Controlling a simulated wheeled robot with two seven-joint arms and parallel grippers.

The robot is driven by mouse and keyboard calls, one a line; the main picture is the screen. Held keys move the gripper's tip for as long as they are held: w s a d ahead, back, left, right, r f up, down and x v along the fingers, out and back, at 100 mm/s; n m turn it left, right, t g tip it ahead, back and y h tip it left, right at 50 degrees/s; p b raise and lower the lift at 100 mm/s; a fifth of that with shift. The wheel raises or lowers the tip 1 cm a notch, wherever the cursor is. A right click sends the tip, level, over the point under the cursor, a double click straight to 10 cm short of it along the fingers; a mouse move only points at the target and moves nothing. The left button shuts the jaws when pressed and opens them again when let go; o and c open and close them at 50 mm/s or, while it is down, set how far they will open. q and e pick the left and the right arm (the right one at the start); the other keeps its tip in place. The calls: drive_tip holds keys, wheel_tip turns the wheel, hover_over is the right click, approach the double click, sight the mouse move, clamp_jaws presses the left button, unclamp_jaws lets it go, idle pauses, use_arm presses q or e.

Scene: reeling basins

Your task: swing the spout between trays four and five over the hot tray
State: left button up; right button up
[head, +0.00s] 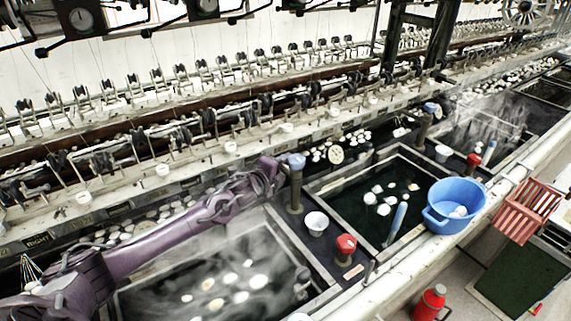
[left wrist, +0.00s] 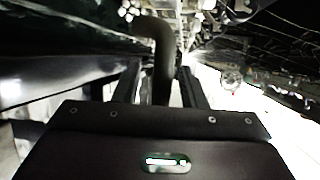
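The spout (head: 295,192) is a dark upright pipe with a blue knob, on the divider between a steaming tray (head: 304,247) at front left and a still, dark tray (head: 335,212) to its right. My left gripper (head: 274,172) is at the spout's upper part, just left of the blue knob. In the left wrist view the bent dark pipe (left wrist: 162,65) stands between my two fingers, with narrow gaps showing beside it, so the gripper looks open around it. Which way the spout's outlet points is hard to tell in the head view. My right gripper is out of view.
A blue basin (head: 455,205) sits on the front ledge, with a red crate (head: 527,210) beyond. The reeling machinery runs along the back.

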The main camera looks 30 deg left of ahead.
use_arm(q)
drive_tip(key=shift+w, duration=0.25)
drive_tip(key=shift+c, duration=0.5)
clamp_jaws()
